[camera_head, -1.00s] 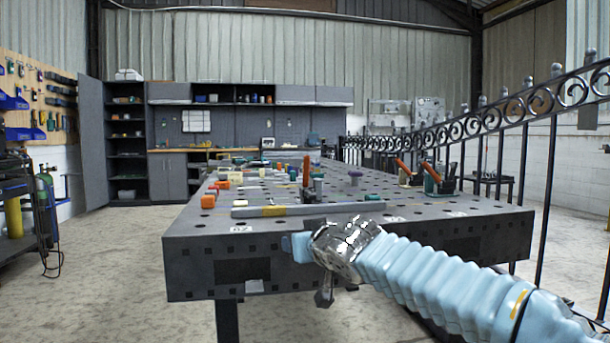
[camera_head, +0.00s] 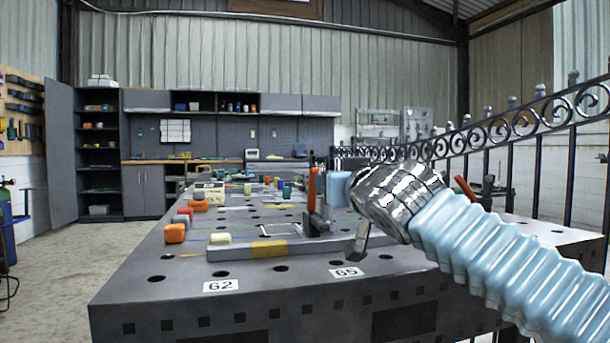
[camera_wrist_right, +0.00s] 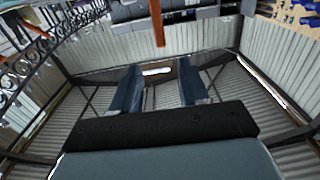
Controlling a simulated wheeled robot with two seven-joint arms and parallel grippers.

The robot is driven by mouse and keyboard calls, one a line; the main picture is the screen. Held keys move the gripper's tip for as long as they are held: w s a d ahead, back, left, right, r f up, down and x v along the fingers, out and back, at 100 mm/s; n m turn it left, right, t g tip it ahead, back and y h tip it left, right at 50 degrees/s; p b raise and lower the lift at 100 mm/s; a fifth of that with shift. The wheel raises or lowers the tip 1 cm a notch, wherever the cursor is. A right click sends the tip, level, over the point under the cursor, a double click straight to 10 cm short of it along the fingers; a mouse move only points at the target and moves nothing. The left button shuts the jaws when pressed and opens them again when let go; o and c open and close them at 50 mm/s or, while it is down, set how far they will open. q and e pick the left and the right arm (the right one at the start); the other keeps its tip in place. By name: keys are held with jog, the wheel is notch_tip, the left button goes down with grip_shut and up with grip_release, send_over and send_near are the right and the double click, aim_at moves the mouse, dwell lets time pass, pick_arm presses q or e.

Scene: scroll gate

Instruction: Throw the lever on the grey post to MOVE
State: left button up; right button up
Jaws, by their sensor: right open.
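An upright orange-red lever handle (camera_head: 312,187) stands on a dark grey post (camera_head: 318,222) on the metal table. The top of an orange bar, apparently the same handle, also shows in the right wrist view (camera_wrist_right: 157,22), beyond the fingers and roughly between them. My right gripper (camera_head: 338,190) comes in from the right, just to the right of the handle, with a visible gap. In the right wrist view its two blue fingers (camera_wrist_right: 159,88) are apart with nothing between them. I cannot read a MOVE mark. My left gripper is not in view.
The perforated grey table (camera_head: 150,292) carries a grey bar with a yellow section (camera_head: 270,248) before the post. Orange blocks (camera_head: 175,233) lie on the left. Another orange handle (camera_head: 464,187) is partly behind my right arm. A black scroll fence (camera_head: 520,118) runs along the right.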

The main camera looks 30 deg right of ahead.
jog(key=p, duration=0.4)
send_over(313, 197)
jog(key=s, duration=0.1)
jog(key=shift+a+r, duration=0.1)
jog(key=shift+r, duration=0.05)
jog(key=shift+w, duration=0.55)
grip_shut()
